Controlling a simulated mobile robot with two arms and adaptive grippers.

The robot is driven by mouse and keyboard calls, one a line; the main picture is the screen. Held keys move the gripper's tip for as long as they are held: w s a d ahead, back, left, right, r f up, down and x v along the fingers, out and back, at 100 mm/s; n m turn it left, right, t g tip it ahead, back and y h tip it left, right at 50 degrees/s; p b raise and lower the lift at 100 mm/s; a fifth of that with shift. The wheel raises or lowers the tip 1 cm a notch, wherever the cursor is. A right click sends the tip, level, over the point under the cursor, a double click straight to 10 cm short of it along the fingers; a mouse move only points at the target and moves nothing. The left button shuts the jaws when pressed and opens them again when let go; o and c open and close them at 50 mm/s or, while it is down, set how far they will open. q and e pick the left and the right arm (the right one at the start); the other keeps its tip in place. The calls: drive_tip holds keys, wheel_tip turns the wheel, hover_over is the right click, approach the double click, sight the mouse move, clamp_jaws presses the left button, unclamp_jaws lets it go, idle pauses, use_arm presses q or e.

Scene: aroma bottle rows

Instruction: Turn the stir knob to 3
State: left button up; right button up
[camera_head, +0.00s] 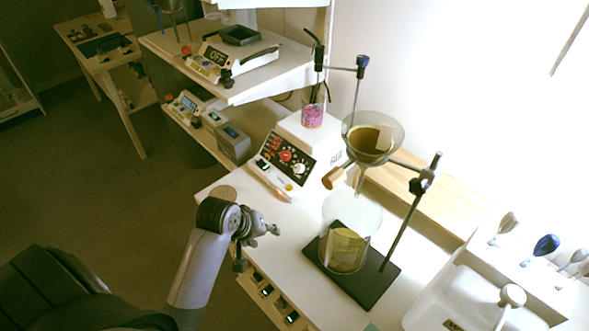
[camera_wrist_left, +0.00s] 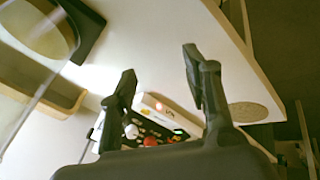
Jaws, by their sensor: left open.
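A white stirrer device (camera_head: 268,180) with a black control panel (camera_head: 287,157) stands on the white bench. The panel carries red and white knobs or marks; their labels and settings are too small to read, so I cannot tell which is the stir knob. My left gripper (camera_head: 258,247) is open and empty over the bench's front edge, in front of the device and apart from it. In the left wrist view, the panel shows below and between the open fingers (camera_wrist_left: 159,66), with a red knob (camera_wrist_left: 150,141) and a white knob (camera_wrist_left: 131,131), partly hidden by the gripper. My right gripper is not in view.
A beaker of pink material (camera_head: 312,116) stands on the device's rear part. A stand with a funnel (camera_head: 398,131) and a beaker (camera_head: 344,250) on a black base (camera_head: 372,286) is to the right. A round cork-coloured disc (camera_head: 222,193) lies at the bench's left.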

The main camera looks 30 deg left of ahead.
sight(298, 169)
use_arm(q)
drive_tip(key=w+a+r+n+t+h, duration=0.1)
drive_tip(key=w+a+r+n+t, duration=0.15)
drive_tip(key=w+r+n, duration=0.35)
drive_tip(key=w+a+r+n+t+h, duration=0.1)
drive_tip(key=w+a+r+n+t, duration=0.1)
drive_tip(key=w+a+r+n, duration=0.3)
drive_tip(key=x, duration=1.1)
drive_tip(key=d+x, duration=0.1)
drive_tip(key=x, duration=0.4)
drive_tip(key=shift+w+d+b, duration=0.1)
drive_tip(key=shift+w+b, duration=0.2)
drive_tip(key=shift+b, duration=0.1)
clamp_jaws()
